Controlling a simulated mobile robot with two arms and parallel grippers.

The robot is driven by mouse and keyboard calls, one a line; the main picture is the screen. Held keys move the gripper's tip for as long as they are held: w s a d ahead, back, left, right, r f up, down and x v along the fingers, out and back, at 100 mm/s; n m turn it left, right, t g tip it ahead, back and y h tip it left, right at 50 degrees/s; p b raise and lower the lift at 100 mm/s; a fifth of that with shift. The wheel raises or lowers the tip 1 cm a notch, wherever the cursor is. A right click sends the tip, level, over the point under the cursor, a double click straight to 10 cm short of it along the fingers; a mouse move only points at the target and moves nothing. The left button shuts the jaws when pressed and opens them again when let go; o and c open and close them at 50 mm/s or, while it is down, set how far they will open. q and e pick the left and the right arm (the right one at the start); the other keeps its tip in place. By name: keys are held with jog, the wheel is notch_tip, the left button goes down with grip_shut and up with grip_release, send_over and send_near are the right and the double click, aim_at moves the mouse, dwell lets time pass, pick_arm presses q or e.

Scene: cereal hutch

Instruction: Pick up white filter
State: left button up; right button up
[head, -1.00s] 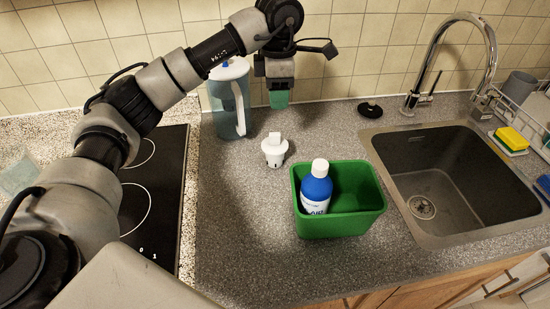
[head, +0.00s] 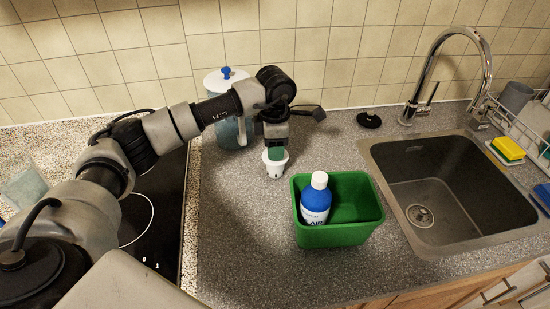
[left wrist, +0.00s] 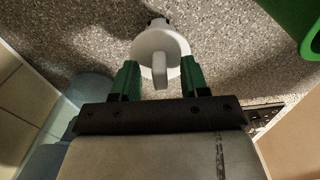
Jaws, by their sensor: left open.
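The white filter (head: 274,168) stands upright on the grey counter, left of the green bin and in front of the pitcher. My left gripper (head: 275,153) points down over it in the head view and hides its top. In the left wrist view, the white filter (left wrist: 158,48) lies between the two green fingertips (left wrist: 160,78), its raised tab between them. The fingers are apart, one on each side. I cannot tell whether either touches the filter. My right gripper does not show.
A green bin (head: 335,235) holding a blue bottle (head: 317,196) stands close to the right of the filter. A water pitcher (head: 226,80) stands behind my left arm. A sink (head: 450,185) is at the right, a black cooktop (head: 150,225) at the left. The front counter is clear.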

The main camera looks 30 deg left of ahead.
pick_arm(q)
jog(key=shift+f, duration=0.2)
grip_shut()
dwell(0.3)
notch_tip(320, 180, up, 10)
jog(key=shift+r+b, duration=0.1)
jog(key=shift+b, duration=1)
